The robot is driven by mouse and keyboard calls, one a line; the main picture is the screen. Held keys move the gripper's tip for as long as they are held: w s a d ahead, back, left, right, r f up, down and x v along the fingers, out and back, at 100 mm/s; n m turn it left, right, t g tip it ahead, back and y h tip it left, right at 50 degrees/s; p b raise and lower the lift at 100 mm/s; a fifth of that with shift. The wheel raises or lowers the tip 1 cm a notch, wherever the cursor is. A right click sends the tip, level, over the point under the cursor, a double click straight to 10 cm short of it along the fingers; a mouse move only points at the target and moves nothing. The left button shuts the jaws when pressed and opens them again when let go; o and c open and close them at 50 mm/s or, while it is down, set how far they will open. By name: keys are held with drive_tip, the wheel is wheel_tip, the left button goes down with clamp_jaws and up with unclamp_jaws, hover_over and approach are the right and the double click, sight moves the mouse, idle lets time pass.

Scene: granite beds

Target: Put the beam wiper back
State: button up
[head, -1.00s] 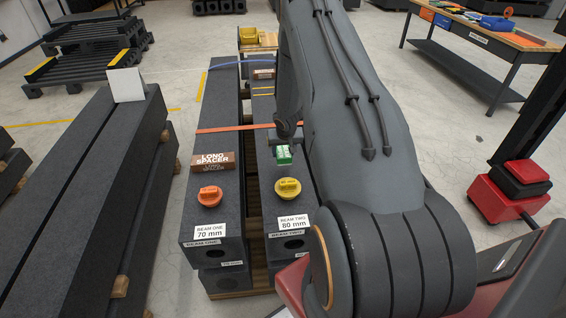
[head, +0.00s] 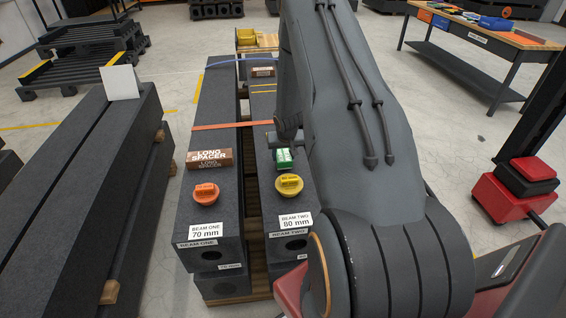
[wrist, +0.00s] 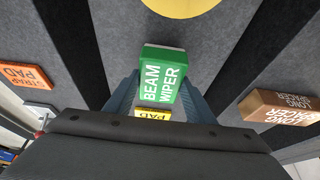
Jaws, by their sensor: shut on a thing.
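The beam wiper (wrist: 165,75) is a green block with white lettering. In the wrist view it sits between the blue-grey fingers of my gripper (wrist: 160,97), which is shut on it. In the head view the wiper (head: 284,158) shows over beam two (head: 307,203), behind the yellow knob (head: 289,183). My arm hides most of the gripper there. I cannot tell whether the wiper touches the beam or hangs just above it. A yellow pad (wrist: 152,115) shows partly below the wiper in the wrist view.
Beam one (head: 210,212), left of beam two, carries a brown long spacer (head: 209,158) and an orange knob (head: 206,193). An orange strap pad (wrist: 25,75) shows left in the wrist view. A dark gap separates the beams. A workbench (head: 485,35) stands back right.

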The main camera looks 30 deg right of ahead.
drive_tip(key=shift+f+b, duration=0.75)
drive_tip(key=shift+b, duration=0.2)
drive_tip(key=o, duration=1.2)
drive_tip(key=shift+c, duration=0.2)
drive_tip(key=shift+r, duration=0.15)
